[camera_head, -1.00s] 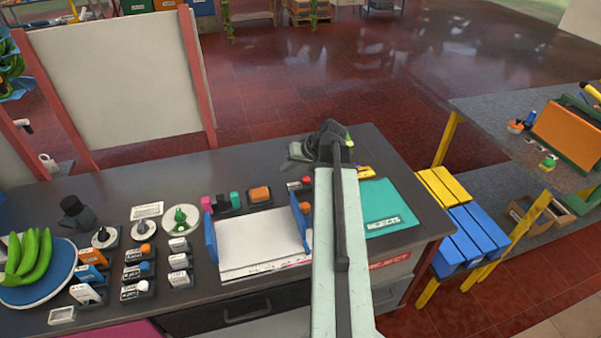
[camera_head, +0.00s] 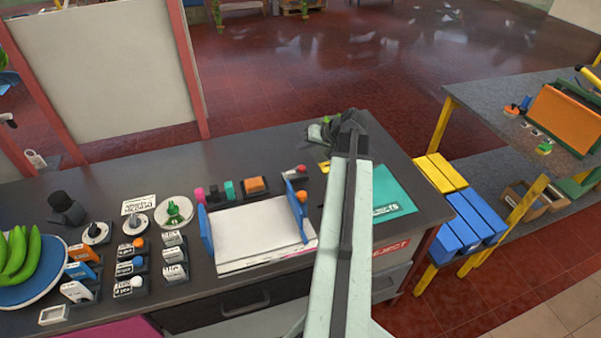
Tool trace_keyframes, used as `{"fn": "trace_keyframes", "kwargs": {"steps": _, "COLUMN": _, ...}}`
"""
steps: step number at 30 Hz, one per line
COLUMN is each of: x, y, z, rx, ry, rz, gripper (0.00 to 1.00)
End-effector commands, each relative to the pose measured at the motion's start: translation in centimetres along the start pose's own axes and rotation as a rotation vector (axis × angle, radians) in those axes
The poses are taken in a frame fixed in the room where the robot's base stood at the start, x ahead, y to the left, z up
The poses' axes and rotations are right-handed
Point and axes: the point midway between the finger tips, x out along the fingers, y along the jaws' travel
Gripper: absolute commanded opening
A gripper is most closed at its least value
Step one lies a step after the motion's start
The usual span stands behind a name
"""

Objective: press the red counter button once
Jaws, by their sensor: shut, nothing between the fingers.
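My arm reaches over the counter from the front. My gripper (camera_head: 320,130) is at the counter's back edge, behind and to the right of the red button, apart from it in the picture. The gripper is shut and empty; its fingertips are small and partly hidden by my wrist. Its height above the counter is hard to tell.
A paper tray with blue uprights (camera_head: 211,235) stands left of my arm. A teal folder (camera_head: 393,193) lies to the right. Several knobs and small labelled boxes (camera_head: 131,265) and a banana plate (camera_head: 30,290) fill the left. An orange block (camera_head: 254,185) is near the button.

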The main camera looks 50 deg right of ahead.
Motion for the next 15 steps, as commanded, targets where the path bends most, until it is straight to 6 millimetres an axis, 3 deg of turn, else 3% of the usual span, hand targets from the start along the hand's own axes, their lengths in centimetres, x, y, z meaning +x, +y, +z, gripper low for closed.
{"fn": "trace_keyframes", "kwargs": {"steps": 1, "x": 1.1, "y": 0.8, "z": 0.8, "rx": 0.000, "ry": 0.000, "rz": 0.000, "gripper": 0.00}}
{"fn": "trace_keyframes", "kwargs": {"steps": 9, "x": 3.8, "y": 2.9, "z": 2.8, "rx": 0.001, "ry": 0.000, "rz": 0.001, "gripper": 0.00}}
{"fn": "trace_keyframes", "kwargs": {"steps": 15, "x": 4.5, "y": 3.4, "z": 3.3, "rx": 0.001, "ry": 0.000, "rz": 0.001, "gripper": 0.00}}
